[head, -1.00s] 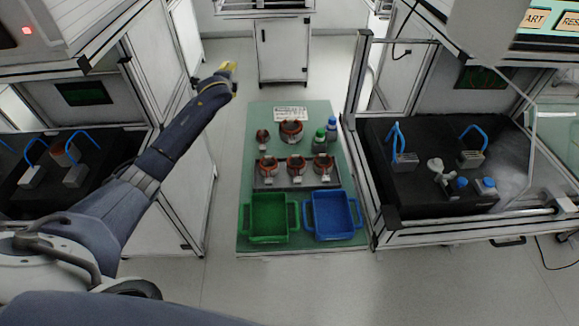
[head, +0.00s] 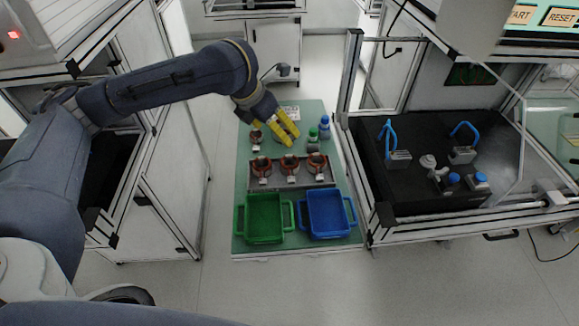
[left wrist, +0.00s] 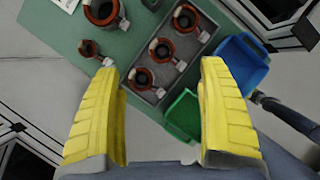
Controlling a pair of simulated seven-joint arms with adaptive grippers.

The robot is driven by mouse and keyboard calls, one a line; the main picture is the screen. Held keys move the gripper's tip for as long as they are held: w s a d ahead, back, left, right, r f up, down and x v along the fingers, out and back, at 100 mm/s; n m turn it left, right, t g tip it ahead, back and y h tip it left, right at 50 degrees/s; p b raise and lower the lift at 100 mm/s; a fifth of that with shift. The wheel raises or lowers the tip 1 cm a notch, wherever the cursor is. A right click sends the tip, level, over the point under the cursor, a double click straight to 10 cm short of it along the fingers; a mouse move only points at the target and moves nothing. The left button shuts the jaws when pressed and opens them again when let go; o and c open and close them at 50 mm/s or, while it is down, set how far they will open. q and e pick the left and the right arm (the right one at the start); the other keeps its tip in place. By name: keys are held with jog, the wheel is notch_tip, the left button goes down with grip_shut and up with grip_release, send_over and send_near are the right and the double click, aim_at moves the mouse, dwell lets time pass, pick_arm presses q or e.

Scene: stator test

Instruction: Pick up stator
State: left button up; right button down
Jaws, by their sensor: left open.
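Three copper-and-dark ring stators stand in a row on a grey tray (head: 330,180): left (head: 261,166), middle (head: 289,165) and right (head: 316,163). A smaller stator (head: 256,137) stands behind the row at the left. My left gripper (head: 293,140), with yellow fingers, is open and empty above the back of the table, behind the row. It hides the larger stator in the head view; that larger stator (left wrist: 103,10) shows at the top of the left wrist view. There the tray stators (left wrist: 161,50) appear between and beyond the fingers (left wrist: 158,67). My right gripper is not in view.
A green bin (head: 241,222) and a blue bin (head: 353,222) stand at the table's front. A framed workstation (head: 400,219) borders the table's right side.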

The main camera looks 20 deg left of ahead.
pick_arm(q)
jog(key=s+m, duration=0.1)
jog(key=s, duration=0.1)
send_near(291, 164)
jog(key=shift+d+f+g, duration=0.4)
jog(key=shift+d+f, duration=0.65)
jog(key=shift+f, duration=0.1)
jog(key=shift+x, duration=2.1)
jog(key=shift+w+a, duration=0.1)
jog(key=shift+a, duration=0.05)
jog(key=shift+c, duration=0.3)
jog(key=c, duration=1.5)
